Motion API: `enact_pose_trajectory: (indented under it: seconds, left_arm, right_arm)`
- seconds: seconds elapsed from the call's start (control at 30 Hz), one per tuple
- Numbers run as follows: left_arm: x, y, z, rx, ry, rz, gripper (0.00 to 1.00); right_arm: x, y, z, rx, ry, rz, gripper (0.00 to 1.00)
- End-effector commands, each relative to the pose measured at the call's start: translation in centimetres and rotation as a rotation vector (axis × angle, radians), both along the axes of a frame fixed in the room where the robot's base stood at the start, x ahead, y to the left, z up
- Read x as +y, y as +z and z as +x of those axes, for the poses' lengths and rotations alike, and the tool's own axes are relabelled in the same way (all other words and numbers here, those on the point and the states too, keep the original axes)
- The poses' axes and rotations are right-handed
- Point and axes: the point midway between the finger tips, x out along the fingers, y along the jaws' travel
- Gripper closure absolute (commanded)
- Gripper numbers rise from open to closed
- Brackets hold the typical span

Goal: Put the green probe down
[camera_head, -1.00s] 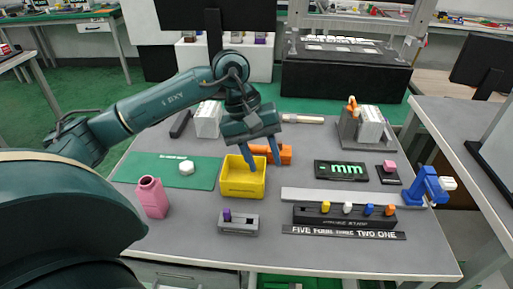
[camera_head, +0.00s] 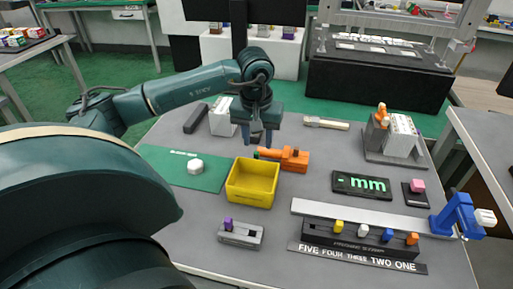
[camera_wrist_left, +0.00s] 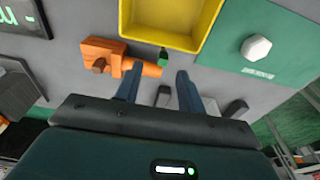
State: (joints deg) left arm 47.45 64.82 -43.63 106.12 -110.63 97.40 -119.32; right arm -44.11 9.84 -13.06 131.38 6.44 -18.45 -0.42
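A small green piece, seemingly the green probe (camera_head: 256,154), shows at the left end of an orange fixture (camera_head: 290,160), close behind the yellow bin (camera_head: 253,197). In the left wrist view the green piece (camera_wrist_left: 163,55) is beyond my fingertips, beside the orange bar's end and near the bin's rim. I cannot tell whether it touches the bar. My left gripper (camera_head: 263,142) hangs at the fixture's left end. In the wrist view its fingers (camera_wrist_left: 158,72) are apart with nothing held between them. My right gripper is out of view.
A black stand (camera_head: 352,244) with yellow, white, blue and orange pieces is at front right. A grey fixture with a purple knob (camera_head: 228,225) is in front of the bin. A white piece (camera_head: 195,167) sits on a green mat (camera_head: 172,172) at left.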

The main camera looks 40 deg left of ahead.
Motion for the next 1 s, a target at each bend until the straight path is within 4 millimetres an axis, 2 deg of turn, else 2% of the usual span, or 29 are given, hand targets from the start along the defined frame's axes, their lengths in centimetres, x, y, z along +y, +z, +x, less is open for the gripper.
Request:
enact_pose_trajectory:
  seconds: [0.1, 0.23, 0.57, 1.0]
  left_arm:
    - [0.7, -2.0, 0.0, 0.004, 0.003, 0.001, 0.61]
    - [0.8, -3.6, 0.2, 0.002, 0.0, 0.0, 0.61]
    - [0.8, -4.2, 0.3, 0.0, 0.0, -0.001, 0.62]
    - [0.8, -4.1, 0.3, -0.001, 0.001, 0.0, 0.98]
  right_arm:
    - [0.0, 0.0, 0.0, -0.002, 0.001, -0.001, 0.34]
    - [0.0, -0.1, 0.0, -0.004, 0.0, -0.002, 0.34]
    - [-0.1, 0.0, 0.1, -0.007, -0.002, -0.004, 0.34]
    - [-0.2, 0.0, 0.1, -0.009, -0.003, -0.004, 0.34]
